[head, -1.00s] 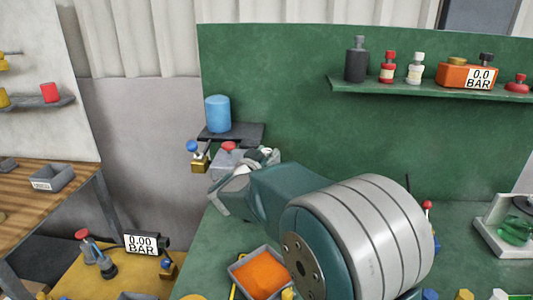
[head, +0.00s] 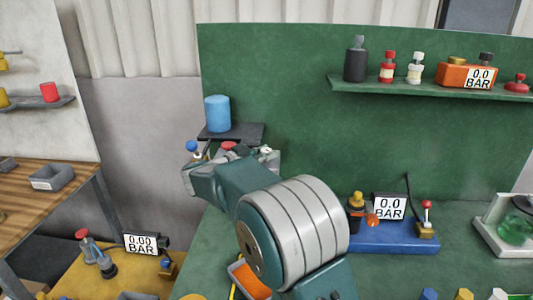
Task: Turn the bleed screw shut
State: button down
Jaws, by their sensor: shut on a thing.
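My gripper (head: 187,177) is at the left edge of the green bench, just below a blue ball knob (head: 192,146). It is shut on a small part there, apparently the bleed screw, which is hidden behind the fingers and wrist. The brass block under the blue knob is mostly covered by my gripper. A red knob (head: 228,146) shows just behind my wrist, on a grey fitting that is largely hidden. How far the screw is turned cannot be seen.
A blue cylinder (head: 217,113) stands on a dark shelf (head: 246,133) above my gripper. An orange-filled tray (head: 250,281) is partly under my arm. Another gauge (head: 141,244) reads 0.00 BAR at lower left.

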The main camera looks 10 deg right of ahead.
jog(key=shift+a, duration=0.1)
dwell(0.3)
jog(key=shift+c, duration=1.7)
grip_release()
jog(key=shift+w+a, duration=0.1)
jog(key=shift+a, duration=0.05)
jog(key=v, duration=1.2)
